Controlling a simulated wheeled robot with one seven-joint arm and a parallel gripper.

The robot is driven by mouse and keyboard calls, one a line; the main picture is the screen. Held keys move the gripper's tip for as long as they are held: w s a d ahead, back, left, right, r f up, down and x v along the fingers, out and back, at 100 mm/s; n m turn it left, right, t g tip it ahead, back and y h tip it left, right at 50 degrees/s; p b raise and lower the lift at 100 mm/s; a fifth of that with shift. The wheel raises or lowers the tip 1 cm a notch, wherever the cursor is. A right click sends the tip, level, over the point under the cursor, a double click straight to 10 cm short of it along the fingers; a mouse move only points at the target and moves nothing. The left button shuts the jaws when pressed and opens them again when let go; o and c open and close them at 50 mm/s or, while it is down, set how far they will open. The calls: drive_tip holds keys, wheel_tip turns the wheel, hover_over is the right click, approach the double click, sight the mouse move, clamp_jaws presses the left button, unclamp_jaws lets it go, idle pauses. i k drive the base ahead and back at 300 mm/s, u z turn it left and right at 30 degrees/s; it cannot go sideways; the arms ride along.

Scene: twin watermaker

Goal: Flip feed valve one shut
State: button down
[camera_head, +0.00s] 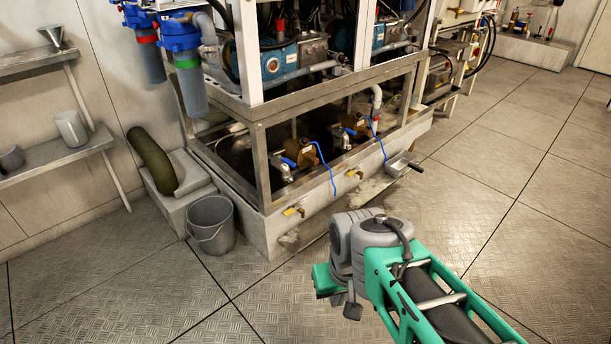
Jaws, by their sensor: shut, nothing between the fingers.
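Several small valves show low on the frame of the watermaker. Two have blue levers: a nearer one (287,164) and a farther one (350,132), each beside a brass-coloured pump body inside the open lower bay. Two small yellow-handled taps, a nearer one (291,211) and a farther one (353,173), sit on the front of the concrete base. I cannot read a label, so I cannot tell which is feed valve one. My gripper (345,305) is shut and empty, pointing down over the floor in front of the base, apart from all the valves.
A grey bucket (211,226) stands left of the base, near a step with a dark green cylinder (153,160). Steel frame posts bound the bay. The floor at right is clear.

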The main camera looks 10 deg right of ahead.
sight(281, 140)
drive_tip(key=k, duration=0.7)
drive_tip(key=z, duration=0.4)
drive_tip(key=i, duration=1.45)
drive_tip(key=u, duration=1.25)
drive_tip(key=i, duration=0.8)
drive_tip(key=u, duration=0.1)
